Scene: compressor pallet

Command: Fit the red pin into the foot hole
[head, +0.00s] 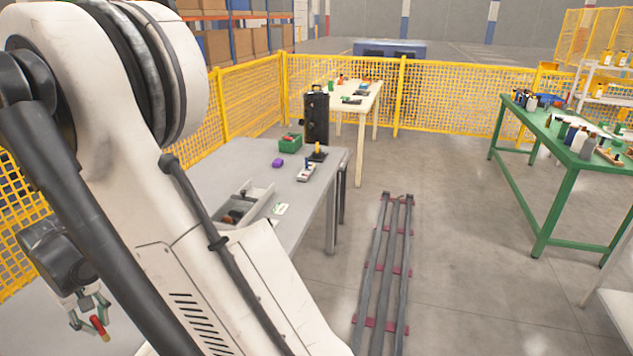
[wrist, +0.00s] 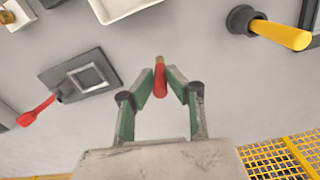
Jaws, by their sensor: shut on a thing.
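The red pin (wrist: 160,85) has a red body and a duller brownish end. My gripper (wrist: 160,77) is shut on it, with one green-padded finger on each side. In the head view my gripper (head: 90,308) is at the lower left, and the red pin (head: 97,323) hangs tilted from it. In the wrist view a dark square plate (wrist: 55,78) with a raised metallic square frame lies left of the pin, apart from it. I cannot tell whether this is the foot, and no foot hole is clearly visible.
In the wrist view a red-handled item (wrist: 37,112) is beside the plate, a yellow handle (wrist: 280,33) in a dark socket is at upper right, and a white tray (wrist: 125,8) is at the top. Yellow mesh fence (wrist: 285,155) shows lower right. A grey table (head: 215,165) holds several small items.

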